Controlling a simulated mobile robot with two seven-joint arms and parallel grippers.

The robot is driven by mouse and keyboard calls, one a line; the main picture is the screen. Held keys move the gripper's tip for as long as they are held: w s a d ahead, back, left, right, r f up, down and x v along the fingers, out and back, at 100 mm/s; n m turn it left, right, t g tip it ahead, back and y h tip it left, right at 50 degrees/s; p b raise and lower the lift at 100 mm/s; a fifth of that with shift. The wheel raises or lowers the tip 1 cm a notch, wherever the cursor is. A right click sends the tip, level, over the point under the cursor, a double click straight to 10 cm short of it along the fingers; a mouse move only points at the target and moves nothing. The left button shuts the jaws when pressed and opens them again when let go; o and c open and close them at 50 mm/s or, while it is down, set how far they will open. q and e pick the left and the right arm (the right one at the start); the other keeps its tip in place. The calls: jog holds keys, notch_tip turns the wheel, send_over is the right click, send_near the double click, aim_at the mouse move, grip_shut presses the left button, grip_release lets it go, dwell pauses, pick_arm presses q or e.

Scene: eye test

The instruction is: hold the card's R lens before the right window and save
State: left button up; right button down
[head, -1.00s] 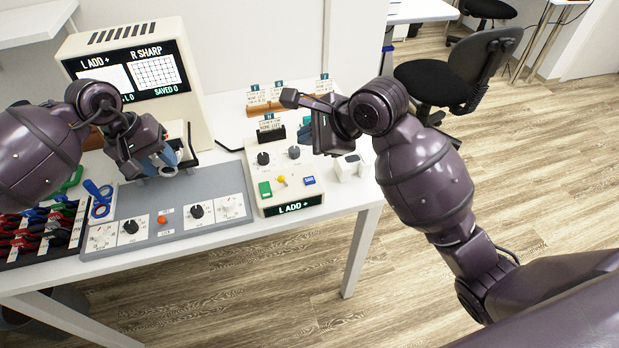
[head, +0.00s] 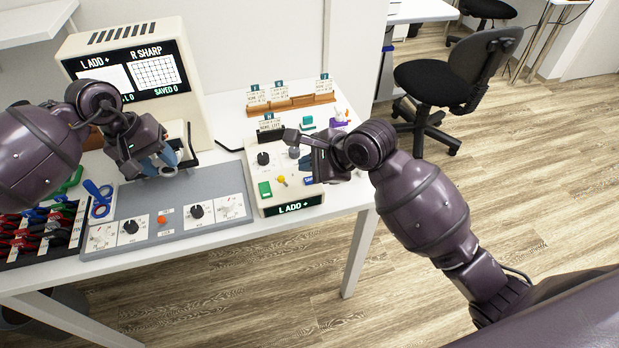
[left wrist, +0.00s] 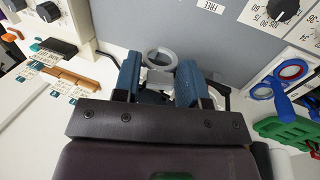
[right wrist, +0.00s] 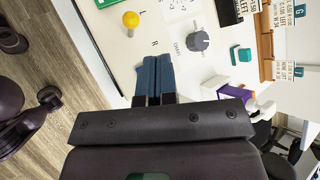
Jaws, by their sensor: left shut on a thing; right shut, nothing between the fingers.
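My left gripper (head: 163,163) is shut on a grey ring-shaped lens (left wrist: 160,58), held up in front of the screen unit's base. Arm and gripper hide most of this lens in the head view, and I cannot make out the windows there. The screen (head: 130,78) reads L ADD +, R SHARP and SAVED 0. The card (head: 268,124) stands in a black holder behind the control box (head: 260,205), whose display reads L ADD +. My right gripper (head: 306,168) is shut and empty over the box's right side; its fingertips (right wrist: 155,66) show near the R mark, beside a dark knob (right wrist: 198,40).
A grey panel (head: 180,185) with knobs and an orange button lies in front. A rack (head: 40,240) of red, blue and green lenses stands at left, beside a blue ring lens (head: 101,207). Cards in wooden holders (head: 290,103) stand behind. A purple object (head: 338,121) is beyond my right gripper.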

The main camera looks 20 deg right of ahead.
aim_at(310, 182)
jog(key=shift+f, duration=0.65)
dwell(1.7)
jog(key=shift+f, duration=0.4)
jog(key=shift+f, duration=0.4)
dwell(0.9)
jog(key=shift+r, duration=0.8)
jog(key=shift+r, duration=2.5)
